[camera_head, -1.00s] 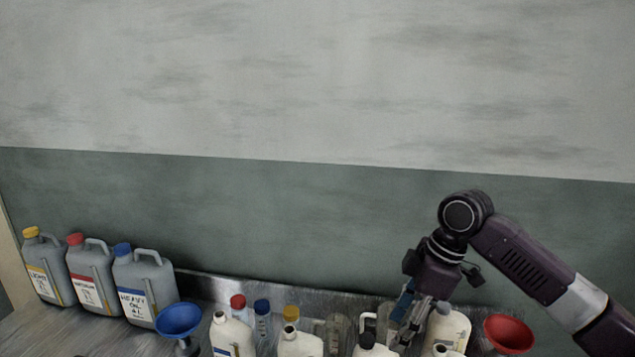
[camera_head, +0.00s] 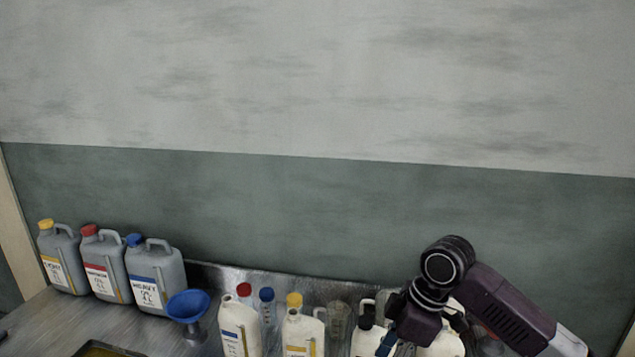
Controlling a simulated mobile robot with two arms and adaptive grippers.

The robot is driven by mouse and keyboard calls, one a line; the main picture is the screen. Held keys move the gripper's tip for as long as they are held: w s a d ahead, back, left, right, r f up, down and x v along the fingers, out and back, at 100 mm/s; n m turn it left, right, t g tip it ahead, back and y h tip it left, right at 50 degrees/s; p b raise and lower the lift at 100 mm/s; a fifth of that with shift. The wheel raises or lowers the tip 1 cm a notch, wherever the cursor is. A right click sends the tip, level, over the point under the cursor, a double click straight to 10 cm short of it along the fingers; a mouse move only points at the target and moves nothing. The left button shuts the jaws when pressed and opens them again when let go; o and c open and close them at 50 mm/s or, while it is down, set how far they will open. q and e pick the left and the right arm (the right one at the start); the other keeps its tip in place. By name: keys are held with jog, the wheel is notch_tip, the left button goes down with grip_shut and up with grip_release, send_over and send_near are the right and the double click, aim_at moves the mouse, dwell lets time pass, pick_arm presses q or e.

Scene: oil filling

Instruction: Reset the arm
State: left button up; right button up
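My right arm comes in from the right and bends down over the bottles at the right of the workbench. Its gripper (camera_head: 388,345) points down at the bottom edge of the head view, in front of white bottles. Its fingertips are hidden or cut off, so I cannot tell whether it is open or shut. My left gripper is not in view.
Grey jugs (camera_head: 158,278) with yellow, red and blue caps stand at the left. A blue funnel (camera_head: 188,306) stands beside them. White bottles (camera_head: 240,328) and clear capped bottles fill the middle of the metal bench (camera_head: 70,325). A tray (camera_head: 105,349) shows at the bottom left.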

jog(key=s+a+f+m+t+y, duration=0.15)
jog(key=s+a+f+m, duration=0.35)
jog(key=s+f, duration=0.75)
jog(key=s+d+f+m+t+h, duration=0.1)
jog(key=s+d+f+m+h, duration=0.1)
jog(key=s+d+m, duration=0.35)
jog(key=s+d+f+m+t+h, duration=0.1)
jog(key=s+d+f+m+h, duration=0.2)
jog(key=s+d, duration=0.55)
jog(key=s+a+f+g+b, duration=0.1)
jog(key=s+f+b, duration=0.1)
jog(key=f, duration=1.4)
jog(key=s+f+g+b, duration=0.1)
jog(key=s+f+b, duration=0.15)
jog(key=f, duration=1.35)
pick_arm(q)
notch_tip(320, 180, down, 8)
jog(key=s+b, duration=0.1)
jog(key=b, duration=0.2)
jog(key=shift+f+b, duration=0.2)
jog(key=shift+b, duration=0.2)
pick_arm(e)
jog(key=s+d+f+g, duration=0.1)
jog(key=s+d+f, duration=0.1)
jog(key=s+f, duration=1.4)
notch_tip(320, 180, down, 3)
jog(key=shift+d+r, duration=0.1)
jog(key=shift+d, duration=0.25)
